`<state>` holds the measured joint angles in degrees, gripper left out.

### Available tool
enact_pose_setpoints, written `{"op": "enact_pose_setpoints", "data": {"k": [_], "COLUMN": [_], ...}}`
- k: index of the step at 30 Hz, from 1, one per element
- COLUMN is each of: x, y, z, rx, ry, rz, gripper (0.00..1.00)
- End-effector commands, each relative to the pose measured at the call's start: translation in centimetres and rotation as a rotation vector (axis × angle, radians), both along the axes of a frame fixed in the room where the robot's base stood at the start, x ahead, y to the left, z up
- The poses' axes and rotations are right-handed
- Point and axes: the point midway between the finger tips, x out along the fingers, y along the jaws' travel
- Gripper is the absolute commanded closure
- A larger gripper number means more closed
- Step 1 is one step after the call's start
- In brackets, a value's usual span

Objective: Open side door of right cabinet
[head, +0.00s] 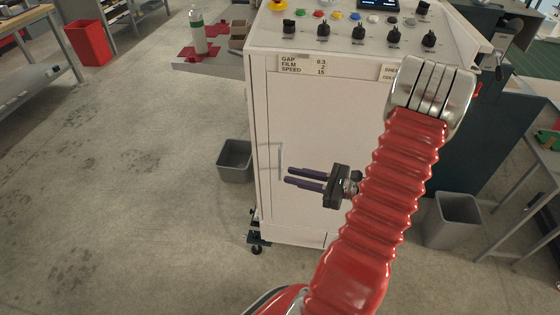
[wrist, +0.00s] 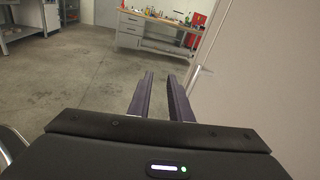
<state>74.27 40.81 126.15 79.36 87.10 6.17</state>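The white cabinet (head: 320,115) with a sloped control panel stands upright in the middle of the head view. Its side door (head: 300,135) looks closed, with a thin pale bar handle (head: 281,160) near the left edge. My gripper (head: 286,176) is in front of the door, its dark purple fingers pointing left, tips close to the handle's lower end. In the wrist view the fingers (wrist: 159,78) are apart with nothing between them. The door face (wrist: 245,80) fills the right side there, and the handle (wrist: 196,74) shows just right of the right finger. Contact is not visible.
A grey bin (head: 235,160) stands on the floor left of the cabinet, and another (head: 455,220) to the right. A shelf with a bottle (head: 198,32) juts out at upper left. The floor at left is mostly clear. A workbench (wrist: 155,40) stands farther off.

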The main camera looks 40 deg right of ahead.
Motion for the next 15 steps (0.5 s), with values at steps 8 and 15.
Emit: {"op": "enact_pose_setpoints", "data": {"k": [8,15], "x": [-2.9,-3.1], "y": [-5.5,-5.9], "z": [-2.9,-3.1], "rx": [0.131,0.141], "ry": [-0.045,-0.050], "rz": [-0.223,-0.244], "gripper": [0.82,0.82]}}
